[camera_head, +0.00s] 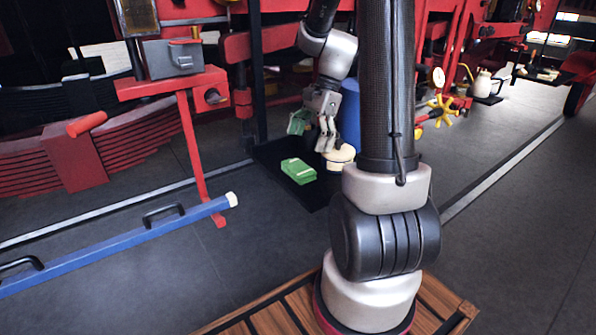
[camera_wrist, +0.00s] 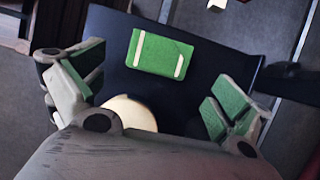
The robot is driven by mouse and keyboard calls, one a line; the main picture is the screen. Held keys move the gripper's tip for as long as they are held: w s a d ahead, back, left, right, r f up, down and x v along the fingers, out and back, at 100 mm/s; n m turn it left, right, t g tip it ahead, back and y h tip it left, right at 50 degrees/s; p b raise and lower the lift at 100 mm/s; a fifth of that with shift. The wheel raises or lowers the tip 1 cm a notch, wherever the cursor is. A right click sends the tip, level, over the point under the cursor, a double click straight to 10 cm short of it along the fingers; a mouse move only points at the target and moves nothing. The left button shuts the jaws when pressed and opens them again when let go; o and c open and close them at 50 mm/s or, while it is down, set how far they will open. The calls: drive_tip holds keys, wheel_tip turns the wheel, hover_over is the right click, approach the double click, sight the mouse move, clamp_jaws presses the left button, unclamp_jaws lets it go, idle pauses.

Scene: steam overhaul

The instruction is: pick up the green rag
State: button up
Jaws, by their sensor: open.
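The green rag (camera_head: 298,171) is a folded green block with pale stripes. It lies flat on a black mat (camera_head: 272,153) on the floor, and in the wrist view it (camera_wrist: 160,52) shows at the upper middle, beyond my fingertips. My gripper (camera_head: 312,132) is above the mat, over and slightly behind the rag in the head view. In the wrist view my gripper (camera_wrist: 155,95) has its green-padded fingers spread wide with nothing between them at rag height. The rag is apart from both fingers.
A round cream-coloured item (camera_head: 341,157) sits on the mat beside the rag, and a blue cylinder (camera_head: 350,115) stands behind it. A long blue bar (camera_head: 120,247) with black handles lies at the left. A red stand (camera_head: 197,150) rises left of the mat.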

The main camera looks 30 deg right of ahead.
sight(299, 166)
drive_tip(key=x, duration=0.7)
drive_tip(key=shift+a+f, duration=0.1)
drive_tip(key=shift+f, duration=0.05)
drive_tip(key=c, duration=0.9)
